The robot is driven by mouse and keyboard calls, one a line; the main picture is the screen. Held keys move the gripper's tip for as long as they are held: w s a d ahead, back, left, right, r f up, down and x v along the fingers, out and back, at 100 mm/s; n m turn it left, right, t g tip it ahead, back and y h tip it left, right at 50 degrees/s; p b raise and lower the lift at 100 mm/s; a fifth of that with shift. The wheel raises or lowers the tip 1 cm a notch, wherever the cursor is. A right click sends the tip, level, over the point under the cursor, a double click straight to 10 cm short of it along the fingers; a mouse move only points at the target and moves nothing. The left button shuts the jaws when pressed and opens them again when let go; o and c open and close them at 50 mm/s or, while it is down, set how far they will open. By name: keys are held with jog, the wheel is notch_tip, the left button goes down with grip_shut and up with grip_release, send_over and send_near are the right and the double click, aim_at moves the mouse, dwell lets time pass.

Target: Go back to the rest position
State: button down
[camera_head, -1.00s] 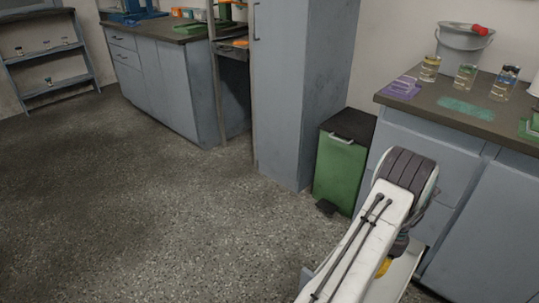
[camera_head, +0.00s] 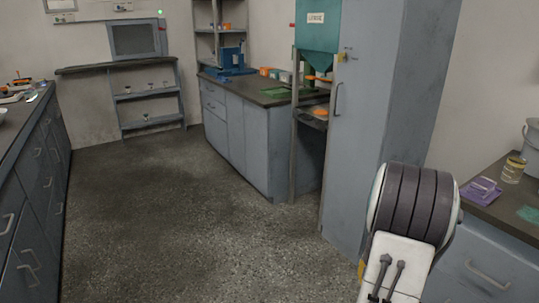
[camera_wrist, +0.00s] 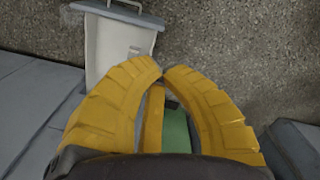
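My arm's joint (camera_head: 412,205), dark-banded with white sides, stands at the lower right of the head view. A patch of green (camera_wrist: 177,128) shows behind the fingers, apparently something lower down.
A tall grey cabinet (camera_head: 385,110) stands just left of my arm. A counter with a purple rack (camera_head: 481,190) and a jar (camera_head: 513,169) is at right. Another counter (camera_head: 245,92) is behind, and drawers (camera_head: 38,190) line the left. The floor (camera_head: 170,220) between is clear.

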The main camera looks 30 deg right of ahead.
jog(key=w+a+r+n+p, duration=0.3)
jog(key=w+a+r+p, duration=0.15)
jog(key=a+r, duration=0.6)
jog(key=s+a+r+n+t+p, duration=0.2)
jog(key=a+r+n+p, duration=0.2)
jog(key=a+r+p, duration=0.5)
jog(key=s+a+r+n+t+p, duration=0.1)
jog(key=s+a+r+n+p, duration=0.2)
jog(key=a+r+p, duration=0.5)
jog(key=a+r+n, duration=0.1)
jog(key=a+r, duration=0.2)
jog(key=r, duration=0.4)
jog(key=shift+s+a+n+t+h+p, duration=0.3)
jog(key=shift+s+n+t+p, duration=0.05)
jog(key=shift+n+t, duration=0.05)
jog(key=shift+s+d+f, duration=0.1)
